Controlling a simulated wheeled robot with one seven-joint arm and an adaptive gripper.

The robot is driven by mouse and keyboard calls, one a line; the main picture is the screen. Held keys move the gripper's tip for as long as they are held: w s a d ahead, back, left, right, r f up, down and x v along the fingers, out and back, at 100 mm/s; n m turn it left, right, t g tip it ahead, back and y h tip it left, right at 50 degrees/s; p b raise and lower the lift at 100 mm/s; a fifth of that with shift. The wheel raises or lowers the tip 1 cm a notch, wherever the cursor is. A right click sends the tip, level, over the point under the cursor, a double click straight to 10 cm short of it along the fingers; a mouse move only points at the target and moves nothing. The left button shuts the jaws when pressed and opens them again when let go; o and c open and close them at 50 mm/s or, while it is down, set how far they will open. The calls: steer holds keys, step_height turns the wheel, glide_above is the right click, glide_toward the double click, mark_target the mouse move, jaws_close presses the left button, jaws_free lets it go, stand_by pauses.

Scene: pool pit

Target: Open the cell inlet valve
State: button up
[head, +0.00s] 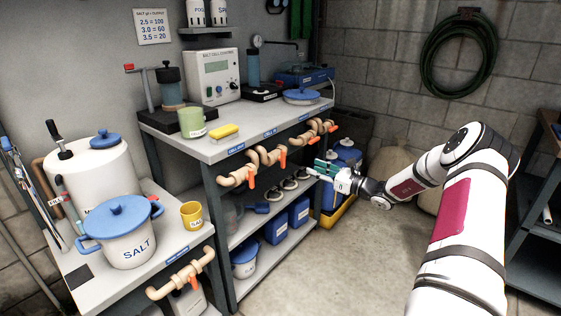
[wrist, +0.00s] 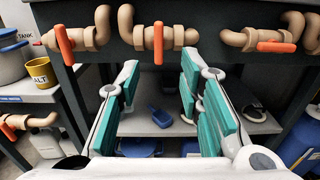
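Several tan pipe valves with orange handles run along the front of the grey bench. In the wrist view a left handle (wrist: 64,45) is slightly tilted, a middle handle (wrist: 158,42) hangs straight down, and a right handle (wrist: 280,47) lies nearly level. The blue labels above are too small to tell which is the cell inlet. My gripper (head: 322,171) is open and empty in front of the bench; its teal-padded fingers (wrist: 162,75) are apart, below the valves.
Blue containers (head: 276,228) stand on the shelf below. A salt pot (head: 128,235) and yellow cup (head: 192,215) stand on the front left table. The floor before the bench is clear.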

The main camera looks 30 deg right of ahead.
mark_target(285, 157)
steer(key=b+x, duration=0.2)
steer(key=x, duration=1.1)
steer(key=shift+w+a, duration=0.15)
steer(key=shift+w, duration=0.1)
jaws_close()
